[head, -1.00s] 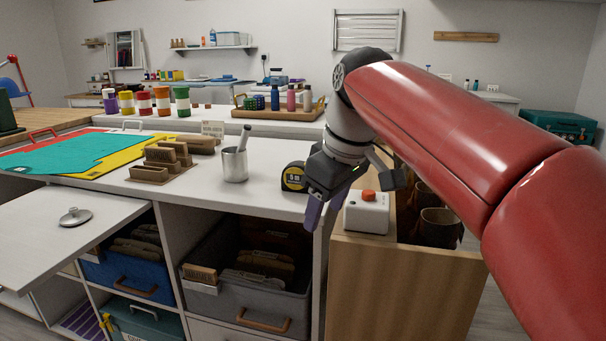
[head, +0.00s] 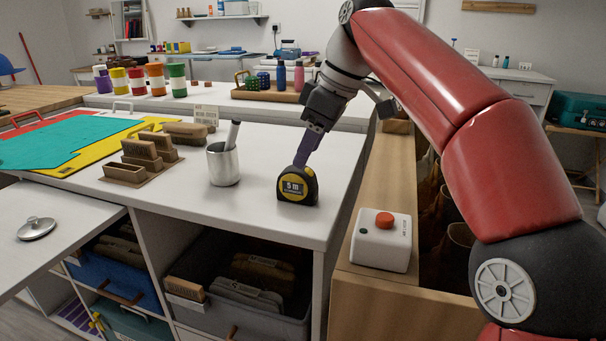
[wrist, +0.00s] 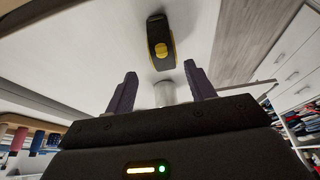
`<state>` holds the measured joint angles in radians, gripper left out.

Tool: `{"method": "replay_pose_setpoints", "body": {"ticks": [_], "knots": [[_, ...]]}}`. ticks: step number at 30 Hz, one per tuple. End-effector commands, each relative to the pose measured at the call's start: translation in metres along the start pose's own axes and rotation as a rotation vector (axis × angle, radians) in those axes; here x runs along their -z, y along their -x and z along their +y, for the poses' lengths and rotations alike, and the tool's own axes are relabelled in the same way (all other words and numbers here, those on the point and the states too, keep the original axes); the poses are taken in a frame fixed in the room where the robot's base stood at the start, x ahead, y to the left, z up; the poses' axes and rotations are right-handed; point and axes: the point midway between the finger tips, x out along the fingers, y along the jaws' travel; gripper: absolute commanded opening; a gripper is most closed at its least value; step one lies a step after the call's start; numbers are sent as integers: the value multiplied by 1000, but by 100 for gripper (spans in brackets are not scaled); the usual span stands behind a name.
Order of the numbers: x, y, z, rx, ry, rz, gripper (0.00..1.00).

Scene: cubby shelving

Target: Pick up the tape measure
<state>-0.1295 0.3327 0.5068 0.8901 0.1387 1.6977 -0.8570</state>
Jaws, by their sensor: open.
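The tape measure (head: 298,186), black and yellow with a "5 m" label, stands upright on the white counter near its right front corner. In the wrist view the tape measure (wrist: 160,42) lies ahead of the fingertips, roughly centred between them and apart from them. My gripper (head: 306,150) is just behind and above the tape measure in the head view, pointing down. Its purple fingers are open and empty in the wrist view (wrist: 160,80). In the head view one finger hides the other.
A metal cup (head: 223,165) holding a tool stands left of the tape measure. A white box with a red button (head: 381,239) sits on the wooden unit at right. Wooden blocks (head: 145,160) stand further left. The counter around the tape measure is clear.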

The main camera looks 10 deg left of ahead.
Motion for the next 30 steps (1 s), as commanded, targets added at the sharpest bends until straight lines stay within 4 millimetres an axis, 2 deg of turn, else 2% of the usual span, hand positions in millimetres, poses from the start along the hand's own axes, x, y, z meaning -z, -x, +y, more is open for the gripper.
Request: {"method": "replay_pose_setpoints", "body": {"ticks": [16, 26, 30], "knots": [[0, -70, -6, 1, 0, -1, 55], [1, -76, -5, 0, -1, 0, 55], [1, -76, -5, 0, -1, 0, 36]]}}
